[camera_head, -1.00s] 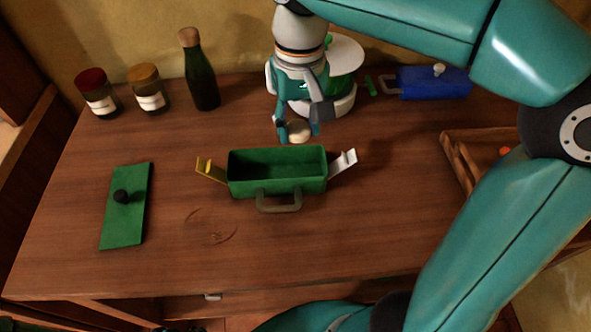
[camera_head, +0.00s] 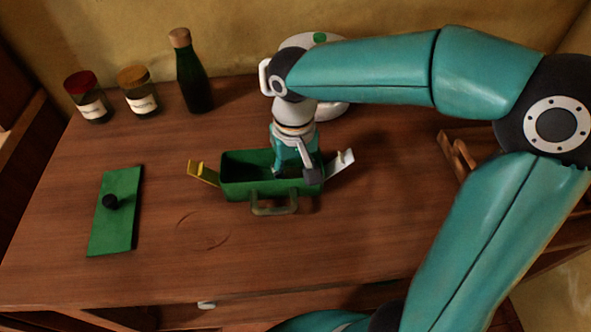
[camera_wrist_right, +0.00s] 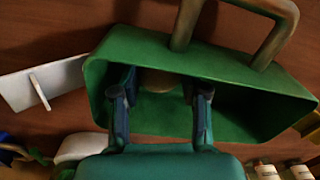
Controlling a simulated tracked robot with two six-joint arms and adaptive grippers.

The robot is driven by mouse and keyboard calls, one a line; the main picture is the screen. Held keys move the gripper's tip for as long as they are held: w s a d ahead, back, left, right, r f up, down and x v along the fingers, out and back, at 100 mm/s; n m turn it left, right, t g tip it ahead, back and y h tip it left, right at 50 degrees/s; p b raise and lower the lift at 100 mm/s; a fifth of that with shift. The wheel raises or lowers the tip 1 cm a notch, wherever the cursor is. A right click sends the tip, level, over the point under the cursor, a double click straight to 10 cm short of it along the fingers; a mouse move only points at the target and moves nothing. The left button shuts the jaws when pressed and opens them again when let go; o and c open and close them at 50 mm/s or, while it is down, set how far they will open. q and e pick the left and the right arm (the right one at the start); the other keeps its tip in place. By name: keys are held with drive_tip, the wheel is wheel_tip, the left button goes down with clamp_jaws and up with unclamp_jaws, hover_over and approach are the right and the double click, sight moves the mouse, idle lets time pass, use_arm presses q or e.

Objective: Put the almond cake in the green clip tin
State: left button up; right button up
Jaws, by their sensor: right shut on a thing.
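The green clip tin (camera_head: 236,187) stands open on the table, with a yellow clip (camera_head: 203,174) folded out at its left end and a white clip (camera_head: 340,164) at its right. My right gripper (camera_head: 296,172) reaches down into the right part of the tin. In the right wrist view, my right gripper (camera_wrist_right: 166,88) is shut on the almond cake (camera_wrist_right: 158,80), a small pale brown round inside the tin walls (camera_wrist_right: 225,62). The fingers and tin hide the cake in the head view. I cannot tell whether it touches the tin floor. My left gripper is not in view.
A green lid with a black knob (camera_head: 118,230) lies left of the tin. Two jars, one red-capped (camera_head: 90,105) and one yellow-capped (camera_head: 140,102), and a green bottle (camera_head: 195,88) stand at the back. A wooden tray (camera_head: 458,150) is at right. The front table is clear.

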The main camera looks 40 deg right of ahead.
sight(294, 176)
drive_tip(key=o, duration=0.7)
drive_tip(key=shift+f, duration=0.1)
drive_tip(key=shift+c, duration=0.2)
drive_tip(key=shift+r, duration=0.2)
wheel_tip(294, 176, up, 12)
drive_tip(key=p, duration=0.2)
